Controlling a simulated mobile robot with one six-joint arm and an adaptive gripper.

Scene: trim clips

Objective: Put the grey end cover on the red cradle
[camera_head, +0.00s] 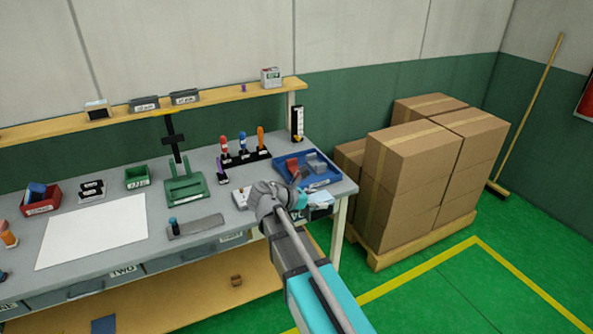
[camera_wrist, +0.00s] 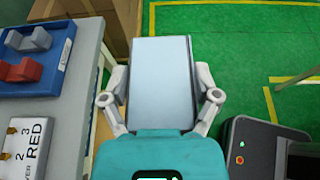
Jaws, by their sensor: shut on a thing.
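My gripper (camera_wrist: 161,84) is shut on the grey end cover (camera_wrist: 160,75), a flat light-grey rectangular piece held between the two fingers in the wrist view. The cover is beside the bench's edge, to the right of the blue tray, apart from the cradles. The red cradle (camera_wrist: 22,72) sits in the blue tray (camera_wrist: 40,88) at the left, with nothing seen on it. In the head view the red cradle (camera_head: 293,166) shows at the bench's right end. There the gripper is partly hidden behind my wrist, and the cover is not clear.
A grey cradle (camera_wrist: 36,40) lies beside the red one in the tray. Stacked cartons (camera_head: 430,155) stand right of the bench. A white sheet (camera_head: 92,232) covers bench space at left.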

